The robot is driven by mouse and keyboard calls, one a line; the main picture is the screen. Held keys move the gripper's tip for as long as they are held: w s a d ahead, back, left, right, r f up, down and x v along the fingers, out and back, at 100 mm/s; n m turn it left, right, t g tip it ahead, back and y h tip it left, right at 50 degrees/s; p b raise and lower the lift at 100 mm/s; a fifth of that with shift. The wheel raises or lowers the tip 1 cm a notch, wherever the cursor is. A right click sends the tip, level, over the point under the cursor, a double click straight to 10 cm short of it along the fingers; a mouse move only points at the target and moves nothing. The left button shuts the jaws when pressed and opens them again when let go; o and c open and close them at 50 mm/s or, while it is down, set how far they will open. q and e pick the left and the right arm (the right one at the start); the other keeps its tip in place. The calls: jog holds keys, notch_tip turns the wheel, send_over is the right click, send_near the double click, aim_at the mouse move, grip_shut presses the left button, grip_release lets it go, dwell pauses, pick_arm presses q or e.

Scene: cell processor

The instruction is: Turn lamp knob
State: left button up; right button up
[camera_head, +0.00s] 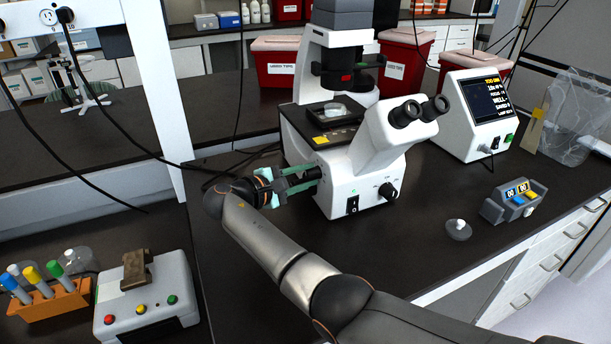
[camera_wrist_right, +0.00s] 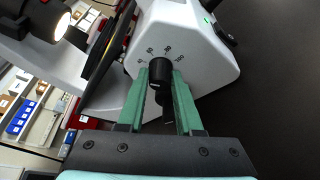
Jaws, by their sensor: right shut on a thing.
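The white microscope (camera_head: 372,160) stands on the dark bench in the head view. In the right wrist view, the black lamp knob (camera_wrist_right: 161,72) sits on the white housing with printed dial marks around it. My right gripper (camera_head: 318,178) reaches the left side of the microscope base in the head view. Its green fingers (camera_wrist_right: 161,82) are shut on the knob, one on each side, in the wrist view. In the head view the fingers and base largely hide this knob. My left gripper is in neither view.
A black knob (camera_head: 387,191) and a power switch (camera_head: 352,205) are on the microscope's front. A screen unit (camera_head: 478,120) stands to the right. A box with coloured buttons (camera_head: 145,300) and a tube rack (camera_head: 48,300) are at lower left.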

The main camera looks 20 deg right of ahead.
grip_shut()
jog(key=shift+f+m+t+b, duration=0.3)
jog(key=shift+m+t+b, duration=0.1)
jog(key=shift+m+b, duration=0.7)
jog(key=m+h+b, duration=0.1)
jog(key=m+b, duration=0.1)
jog(key=b, duration=0.2)
jog(key=shift+s+f+m+t, duration=0.1)
jog(key=shift+m+t, duration=0.2)
jog(key=shift+t, duration=0.1)
jog(key=shift+m+h+b, duration=0.4)
jog(key=shift+b, duration=0.7)
jog(key=shift+r, duration=0.2)
